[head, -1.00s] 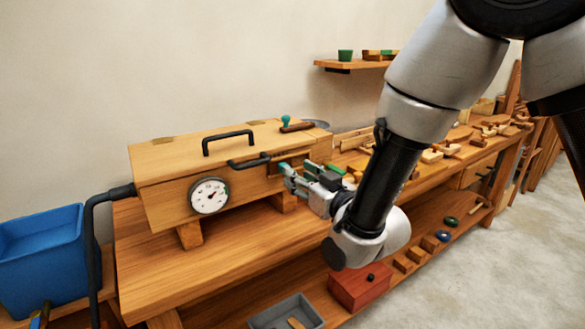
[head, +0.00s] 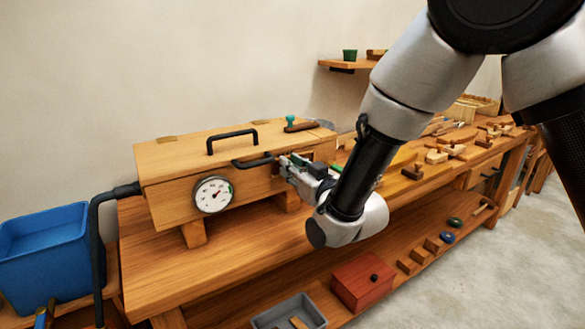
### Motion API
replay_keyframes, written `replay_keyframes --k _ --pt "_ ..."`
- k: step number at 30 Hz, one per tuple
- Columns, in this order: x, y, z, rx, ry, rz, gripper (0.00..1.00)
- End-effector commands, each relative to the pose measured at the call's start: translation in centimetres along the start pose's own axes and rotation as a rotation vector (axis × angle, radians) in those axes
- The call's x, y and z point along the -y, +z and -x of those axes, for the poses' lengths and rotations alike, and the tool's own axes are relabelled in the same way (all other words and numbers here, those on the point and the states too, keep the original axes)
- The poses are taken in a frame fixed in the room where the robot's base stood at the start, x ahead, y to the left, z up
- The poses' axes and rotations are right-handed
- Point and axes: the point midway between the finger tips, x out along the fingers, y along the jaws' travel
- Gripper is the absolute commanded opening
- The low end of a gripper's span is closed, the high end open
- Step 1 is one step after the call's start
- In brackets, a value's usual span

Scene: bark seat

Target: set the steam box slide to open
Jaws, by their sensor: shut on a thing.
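The steam box (head: 165,200) is a long wooden box with a black lid handle and a round dial on its front. It stands on blocks on the bench. My gripper (head: 282,165) is at the right part of its front face, just right of the black front handle. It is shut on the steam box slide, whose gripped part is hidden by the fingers. A small dark area of the box front shows just right of the fingers. The slide's exact position is hard to tell.
A black pipe (head: 97,235) joins the box's left end, near a blue bin (head: 45,245). A teal knob (head: 290,121) and brown piece lie on the lid. Wooden parts crowd the bench at right. A red box (head: 362,283) and grey tray (head: 290,312) sit below.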

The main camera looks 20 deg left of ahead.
Motion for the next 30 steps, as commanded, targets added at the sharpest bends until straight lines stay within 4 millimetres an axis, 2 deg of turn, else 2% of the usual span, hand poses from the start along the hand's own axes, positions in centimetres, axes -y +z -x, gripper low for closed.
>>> replay_keyframes --k 4,12,22,23,26,30 --pt "-0.6 0.0 0.0 0.000 0.002 0.000 0.00" --pt "-5.0 0.0 0.0 0.001 0.002 0.001 0.00" --pt "-5.6 0.0 0.0 0.000 0.004 0.000 0.00" --pt "-5.6 0.0 0.0 0.000 0.004 0.000 0.22" --pt "-5.6 0.0 0.0 0.000 0.004 0.000 0.41" --pt "-5.5 0.0 0.0 0.000 0.003 0.000 0.41"
